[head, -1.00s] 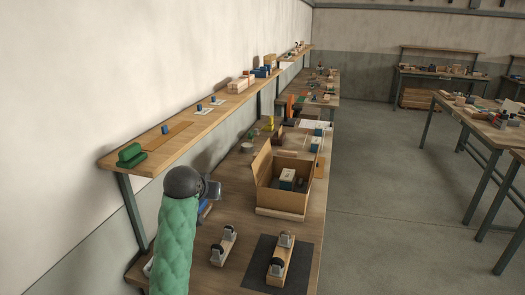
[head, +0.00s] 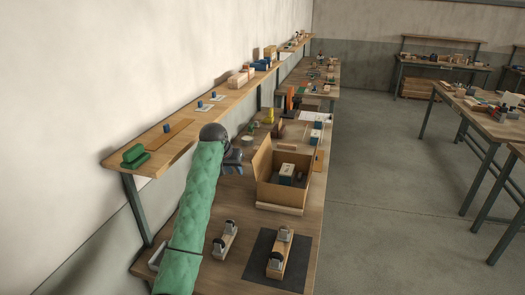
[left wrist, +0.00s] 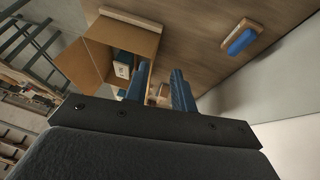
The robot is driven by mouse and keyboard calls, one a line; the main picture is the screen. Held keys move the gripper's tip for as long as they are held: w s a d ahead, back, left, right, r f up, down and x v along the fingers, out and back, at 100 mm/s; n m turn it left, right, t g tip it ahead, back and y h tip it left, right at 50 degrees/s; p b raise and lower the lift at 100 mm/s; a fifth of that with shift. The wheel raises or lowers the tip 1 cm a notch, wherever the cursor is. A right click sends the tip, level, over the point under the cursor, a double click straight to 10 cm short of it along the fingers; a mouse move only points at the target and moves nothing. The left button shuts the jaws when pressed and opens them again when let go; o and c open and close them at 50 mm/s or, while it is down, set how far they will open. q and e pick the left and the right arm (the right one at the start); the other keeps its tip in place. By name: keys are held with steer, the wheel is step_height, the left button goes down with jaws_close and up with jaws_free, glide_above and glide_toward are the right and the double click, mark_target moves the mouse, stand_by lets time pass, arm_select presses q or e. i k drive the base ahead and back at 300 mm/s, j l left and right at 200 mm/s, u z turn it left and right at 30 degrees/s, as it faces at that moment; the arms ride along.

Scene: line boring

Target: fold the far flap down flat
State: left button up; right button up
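An open cardboard box (head: 281,192) stands on the workbench. Its left flap (head: 262,158) stands up, and I cannot clearly tell the far flap from the far wall. Inside sit a white and blue carton (head: 287,171) and a small dark item (head: 299,177). My left gripper (head: 234,162) is left of the box, apart from it. In the left wrist view its two blue fingers (left wrist: 158,88) are spread with nothing between them, and the box (left wrist: 88,64) lies beyond them, its carton (left wrist: 122,66) visible inside. My right gripper is not in view.
A pale wooden strip (head: 279,209) lies along the box's near side. Wooden blocks with black wheels stand nearer, one on a dark mat (head: 262,268). A shelf (head: 190,125) runs along the wall at left. A blue object (left wrist: 240,41) lies on a small board.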

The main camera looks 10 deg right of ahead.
mark_target(259, 160)
steer(key=i+l, duration=0.3)
steer(key=i, duration=0.15)
steer(key=i+l, duration=0.25)
steer(key=i, duration=0.2)
